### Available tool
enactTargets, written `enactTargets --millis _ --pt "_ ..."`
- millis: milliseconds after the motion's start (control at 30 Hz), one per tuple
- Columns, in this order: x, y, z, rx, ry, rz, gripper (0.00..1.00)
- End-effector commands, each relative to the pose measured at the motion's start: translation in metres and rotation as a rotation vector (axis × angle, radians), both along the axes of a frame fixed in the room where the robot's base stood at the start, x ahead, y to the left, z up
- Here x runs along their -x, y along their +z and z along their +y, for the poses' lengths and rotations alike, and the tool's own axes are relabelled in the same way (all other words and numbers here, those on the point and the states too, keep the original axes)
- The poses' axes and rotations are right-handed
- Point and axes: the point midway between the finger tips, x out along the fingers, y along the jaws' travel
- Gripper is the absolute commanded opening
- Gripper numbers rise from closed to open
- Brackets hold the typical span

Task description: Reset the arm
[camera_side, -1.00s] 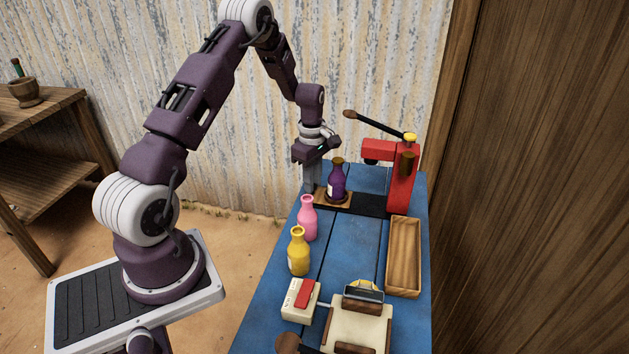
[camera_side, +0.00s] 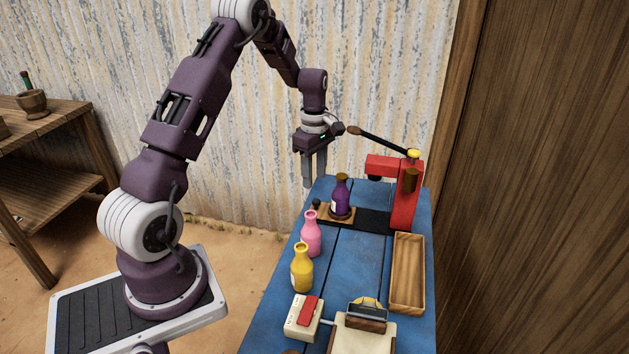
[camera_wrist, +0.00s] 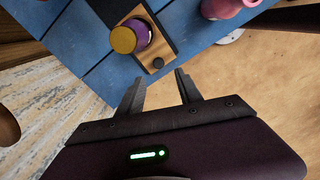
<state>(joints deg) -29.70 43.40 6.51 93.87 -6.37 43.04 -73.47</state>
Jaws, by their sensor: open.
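My gripper (camera_side: 315,170) is open and empty. In the side view it hangs with its fingers pointing down, above the far left corner of the blue table (camera_side: 343,262). The wrist view shows my gripper's two fingers (camera_wrist: 160,85) apart with nothing between them. A purple bottle (camera_side: 341,195) with a brown cap stands upright on a small wooden block, right of and below my fingers. The bottle's cap also shows in the wrist view (camera_wrist: 123,40). A dark knob (camera_wrist: 158,62) on the block's end is close to the fingers.
A red press (camera_side: 408,195) with a long lever (camera_side: 380,141) stands right of my gripper. A pink bottle (camera_side: 311,234) and a yellow bottle (camera_side: 301,268) stand along the table's left edge. A wooden tray (camera_side: 407,272) and a switch box (camera_side: 304,317) lie nearer.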

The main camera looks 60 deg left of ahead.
Motion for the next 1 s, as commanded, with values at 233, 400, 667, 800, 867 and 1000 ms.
enactTargets --millis 233,400,667,800,867,1000 --pt "-0.001 0.024 -0.015 -0.008 -0.083 -0.026 0.42" --pt "0.027 0.134 -0.104 -0.077 -0.577 -0.142 0.42" --pt "0.167 0.220 -0.226 -0.302 -1.479 -0.289 0.42" --pt "0.223 0.216 -0.248 -0.422 -1.790 -0.315 0.42" --pt "0.236 0.212 -0.251 -0.453 -1.864 -0.318 0.42" --pt "0.246 0.208 -0.253 -0.480 -1.927 -0.319 0.42"
